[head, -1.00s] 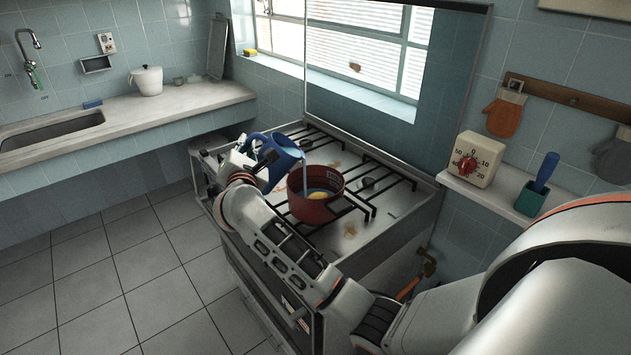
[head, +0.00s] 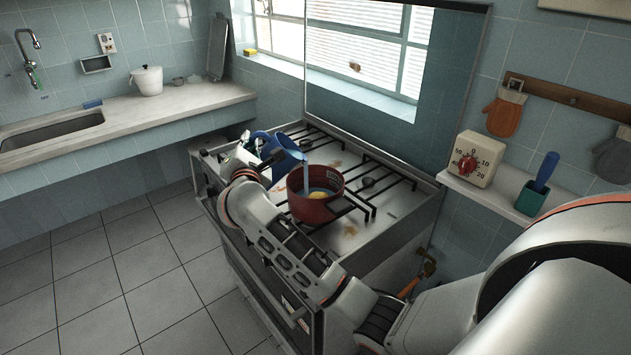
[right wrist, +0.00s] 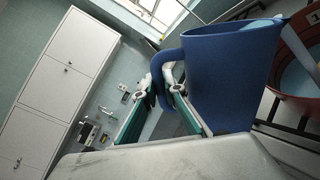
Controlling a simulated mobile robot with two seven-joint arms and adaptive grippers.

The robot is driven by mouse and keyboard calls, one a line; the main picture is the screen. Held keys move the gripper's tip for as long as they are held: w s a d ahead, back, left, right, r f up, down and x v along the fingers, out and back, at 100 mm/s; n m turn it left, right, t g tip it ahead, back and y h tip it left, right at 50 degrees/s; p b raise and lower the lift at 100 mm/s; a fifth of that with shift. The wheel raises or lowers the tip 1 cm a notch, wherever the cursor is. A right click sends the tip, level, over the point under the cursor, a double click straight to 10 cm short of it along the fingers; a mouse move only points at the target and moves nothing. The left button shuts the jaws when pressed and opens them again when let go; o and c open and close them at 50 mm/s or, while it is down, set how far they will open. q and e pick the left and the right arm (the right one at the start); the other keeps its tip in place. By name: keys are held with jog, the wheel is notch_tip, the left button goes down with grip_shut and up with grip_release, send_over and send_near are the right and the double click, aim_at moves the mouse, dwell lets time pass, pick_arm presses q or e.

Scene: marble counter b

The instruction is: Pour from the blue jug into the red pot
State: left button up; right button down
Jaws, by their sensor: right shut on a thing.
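The blue jug (head: 285,152) is tipped toward the right, with its mouth over the red pot (head: 312,207). A light blue stream (head: 306,176) runs from its lip down into the pot. The pot stands upright on the stove grate, with something yellow (head: 317,193) and bluish liquid inside. My right gripper (head: 256,150) is shut on the jug's handle, left of the pot. In the right wrist view, the gripper's green-padded fingers (right wrist: 160,112) flank the handle of the jug (right wrist: 230,75), and part of the pot (right wrist: 287,62) shows at the right edge. My left gripper is not in view.
The stove top (head: 365,228) has black grates around the pot. A shelf at right holds a timer (head: 475,160) and a green holder (head: 532,198). A white lidded pot (head: 148,81) stands on the marble counter (head: 190,101) at left, away from the stove.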

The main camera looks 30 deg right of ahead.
aim_at(264, 138)
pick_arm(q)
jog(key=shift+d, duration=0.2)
pick_arm(e)
jog(key=shift+s+d+r+m, duration=0.15)
jog(key=shift+d+r+m, duration=0.2)
jog(key=shift+m, duration=0.35)
dwell(0.3)
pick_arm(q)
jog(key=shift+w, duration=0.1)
pick_arm(e)
jog(key=shift+r, duration=0.1)
dwell(0.4)
pick_arm(q)
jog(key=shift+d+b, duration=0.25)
jog(key=shift+b, duration=0.25)
pick_arm(e)
jog(key=shift+s+d+r+m, duration=0.1)
jog(key=shift+s+d+m, duration=0.3)
jog(key=shift+d+m, duration=0.5)
dwell(1.4)
pick_arm(q)
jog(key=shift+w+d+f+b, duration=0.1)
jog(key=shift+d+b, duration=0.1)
jog(key=shift+b, duration=0.1)
pick_arm(e)
jog(key=shift+m, duration=0.4)
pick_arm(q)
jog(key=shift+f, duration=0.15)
pick_arm(e)
jog(key=shift+s, duration=0.1)
